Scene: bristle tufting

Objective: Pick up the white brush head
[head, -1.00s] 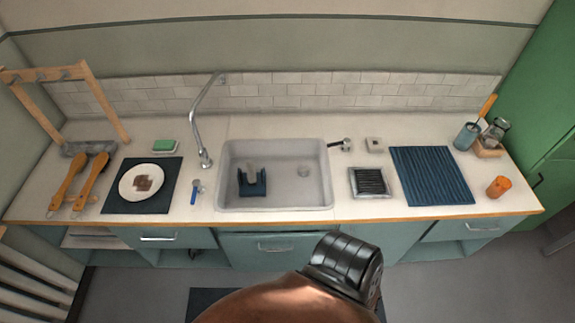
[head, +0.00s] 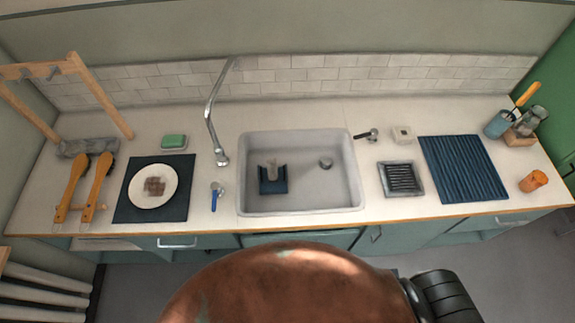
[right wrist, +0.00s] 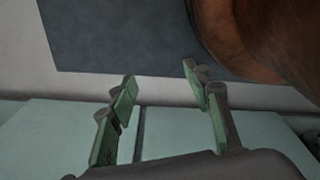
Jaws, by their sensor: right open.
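I cannot single out the white brush head with certainty. A small pale upright piece (head: 272,168) stands in a dark blue holder (head: 273,187) inside the sink (head: 310,195). A small whitish square piece (head: 402,134) lies on the counter right of the sink. My right gripper (right wrist: 160,75) shows in the right wrist view, open and empty, with its two greenish fingers apart. My left gripper is not in view.
The counter (head: 215,225) holds a plate (head: 137,190) on a dark mat, two wooden-handled brushes (head: 70,188), a blue ribbed mat (head: 465,170), a dark grille tray (head: 400,180) and an orange cup (head: 533,181). The faucet (head: 212,120) rises left of the sink.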

